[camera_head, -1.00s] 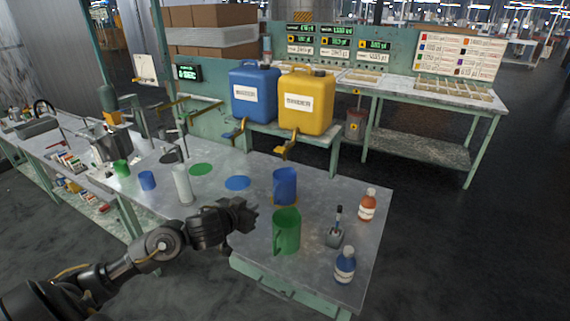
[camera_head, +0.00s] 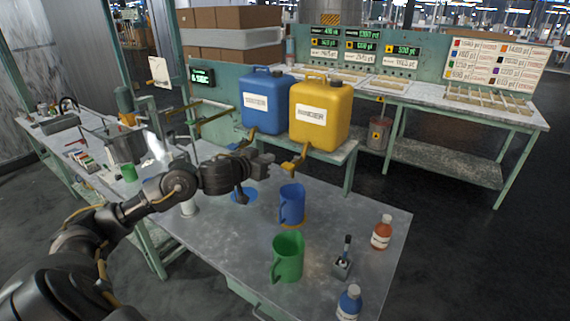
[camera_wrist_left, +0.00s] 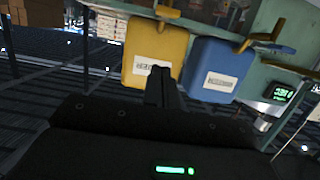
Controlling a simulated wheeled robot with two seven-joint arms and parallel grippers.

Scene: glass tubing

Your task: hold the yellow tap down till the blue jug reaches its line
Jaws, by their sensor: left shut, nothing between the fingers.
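The yellow tap (camera_head: 296,162) juts from the base of the yellow canister (camera_head: 320,114); its lever also shows at the top of the left wrist view (camera_wrist_left: 168,12). The blue jug (camera_head: 291,205) stands upright on the table below and in front of the yellow tap. Its line and fill level cannot be made out. My left gripper (camera_head: 265,164) is shut and empty, just left of the yellow tap and apart from it; its fingers (camera_wrist_left: 162,88) show pressed together in the wrist view. My right gripper is not in view.
The blue canister (camera_head: 268,101) with its own tap (camera_head: 243,143) stands left of the yellow one. A green jug (camera_head: 287,257), a red-brown bottle (camera_head: 382,232), a blue bottle (camera_head: 349,302) and a small grey holder (camera_head: 342,264) stand on the front of the table (camera_head: 235,255).

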